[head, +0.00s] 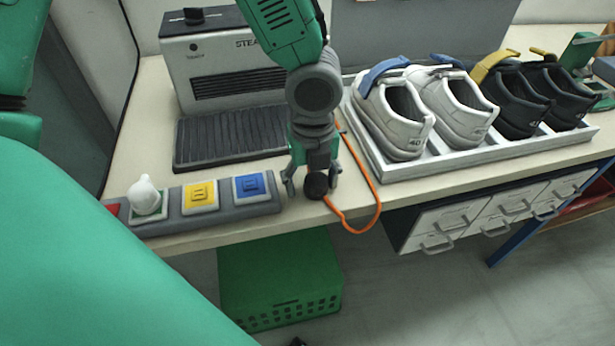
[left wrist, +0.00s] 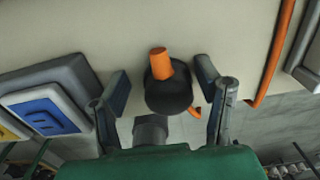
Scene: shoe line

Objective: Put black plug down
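The black plug (head: 316,186) is at the front edge of the table, to the right of the button panel. It has an orange cable (head: 376,190). It also shows in the left wrist view (left wrist: 168,95), with an orange stub on it. My left gripper (head: 312,184) points down around the plug. In the left wrist view its fingers (left wrist: 163,88) stand on both sides of the plug, with a gap on each side, so it is open. Whether the plug touches the table is hard to tell. My right gripper is not in view.
The button panel (head: 232,207) with a white knob (head: 145,194) lies to the left. A steamer (head: 222,62) stands behind. A white tray (head: 460,158) of shoes is to the right. A green crate (head: 279,285) sits on the floor below the table edge.

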